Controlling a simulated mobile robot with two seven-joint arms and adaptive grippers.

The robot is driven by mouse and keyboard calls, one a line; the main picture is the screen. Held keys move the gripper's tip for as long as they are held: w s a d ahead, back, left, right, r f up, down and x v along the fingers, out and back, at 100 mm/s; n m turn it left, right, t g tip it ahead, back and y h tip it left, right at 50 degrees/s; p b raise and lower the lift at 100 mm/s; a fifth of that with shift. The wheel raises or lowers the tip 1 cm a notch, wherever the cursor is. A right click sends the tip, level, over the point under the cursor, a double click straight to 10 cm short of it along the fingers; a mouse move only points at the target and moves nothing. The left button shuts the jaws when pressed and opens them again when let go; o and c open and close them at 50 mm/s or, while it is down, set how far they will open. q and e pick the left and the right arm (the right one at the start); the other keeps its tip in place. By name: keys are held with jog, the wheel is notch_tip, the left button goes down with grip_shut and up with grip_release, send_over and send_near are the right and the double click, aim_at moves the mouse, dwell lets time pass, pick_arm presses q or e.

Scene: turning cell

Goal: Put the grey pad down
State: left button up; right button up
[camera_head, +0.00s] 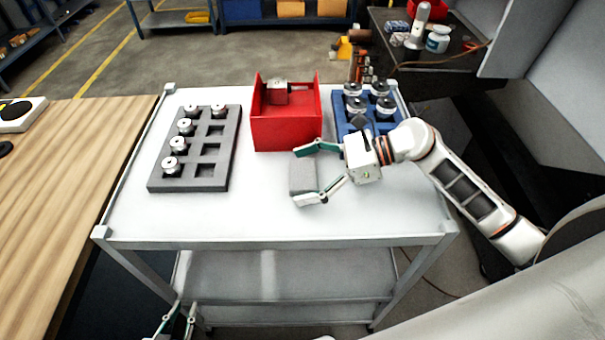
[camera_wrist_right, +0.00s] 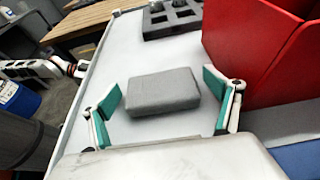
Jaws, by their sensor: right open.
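The grey pad (camera_head: 302,176) is a small rounded block lying on the white cart top, in front of the red bin. In the right wrist view the pad (camera_wrist_right: 163,91) lies flat between the spread fingers, with a gap on both sides. My right gripper (camera_head: 306,175) is open around the pad; it also shows in the right wrist view (camera_wrist_right: 168,108). My left gripper (camera_head: 177,318) is low at the bottom edge of the head view, in front of the cart and below its top. Its fingers show only in part, and I see nothing between them.
The red bin (camera_head: 286,133) stands behind the pad with a metal part inside. A dark grey tray (camera_head: 207,184) with several metal parts lies left; a blue tray (camera_head: 340,128) with several parts lies right. The white cart top (camera_head: 250,215) is clear in front. A wooden table (camera_head: 70,170) stands left.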

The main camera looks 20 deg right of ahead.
jog(key=shift+c, duration=0.4)
jog(key=c, duration=1)
